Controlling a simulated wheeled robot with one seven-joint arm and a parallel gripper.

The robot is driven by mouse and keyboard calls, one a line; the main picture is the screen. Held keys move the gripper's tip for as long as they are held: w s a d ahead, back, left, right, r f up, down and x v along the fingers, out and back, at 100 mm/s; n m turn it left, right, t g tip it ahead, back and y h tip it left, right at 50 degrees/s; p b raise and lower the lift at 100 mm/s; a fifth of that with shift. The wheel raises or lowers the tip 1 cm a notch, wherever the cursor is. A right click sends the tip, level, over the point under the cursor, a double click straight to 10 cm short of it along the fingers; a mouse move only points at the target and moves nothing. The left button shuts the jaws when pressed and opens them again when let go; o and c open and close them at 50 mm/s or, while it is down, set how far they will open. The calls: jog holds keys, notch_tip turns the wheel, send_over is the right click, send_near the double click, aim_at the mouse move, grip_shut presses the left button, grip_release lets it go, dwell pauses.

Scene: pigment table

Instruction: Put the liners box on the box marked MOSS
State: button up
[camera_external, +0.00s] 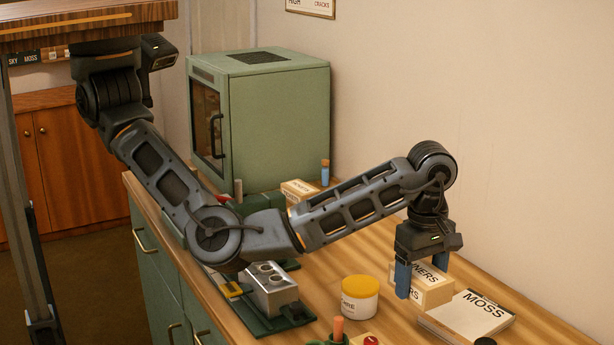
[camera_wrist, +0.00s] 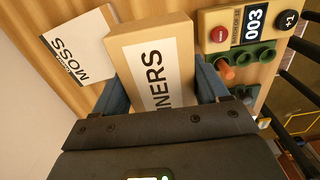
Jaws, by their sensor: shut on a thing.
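The liners box (camera_external: 436,291) is a tan box with a white label, part of its lettering hidden by my gripper. My gripper (camera_external: 420,278) points down with its blue fingers shut on opposite sides of it. In the wrist view the liners box (camera_wrist: 152,33) sits between the two fingers, reading "NERS". The box marked MOSS (camera_external: 455,324) is a low, flat box with a white top, lying on the table just right of the liners box. In the wrist view the MOSS box (camera_wrist: 82,38) is at upper left, with nothing seen on it. I cannot tell the liners box's height above the table.
A jar with a yellow lid (camera_external: 360,297) stands left of the held box. A counter marked 003 (camera_wrist: 228,27) and a green holder (camera_wrist: 242,57) show in the wrist view. A metal device (camera_external: 270,290), another small box (camera_external: 298,190) and a green cabinet (camera_external: 275,125) stand farther left.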

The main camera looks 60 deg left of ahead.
jog(key=shift+s+d+r, duration=0.1)
jog(key=shift+s+d, duration=0.25)
jog(key=shift+d, duration=0.25)
jog(key=shift+s+d, duration=0.3)
jog(key=shift+d, duration=0.25)
jog(key=p, duration=0.1)
send_over(437, 317)
notch_tip(437, 317, down, 7)
jog(key=shift+s+d+r, duration=0.1)
jog(key=shift+f+p, duration=0.45)
jog(key=shift+f, duration=1.55)
jog(key=shift+f, duration=0.2)
jog(key=o, duration=1.1)
jog(key=shift+r, duration=0.1)
notch_tip(437, 317, up, 12)
jog(key=shift+r+b, duration=0.15)
jog(key=shift+b, duration=0.65)
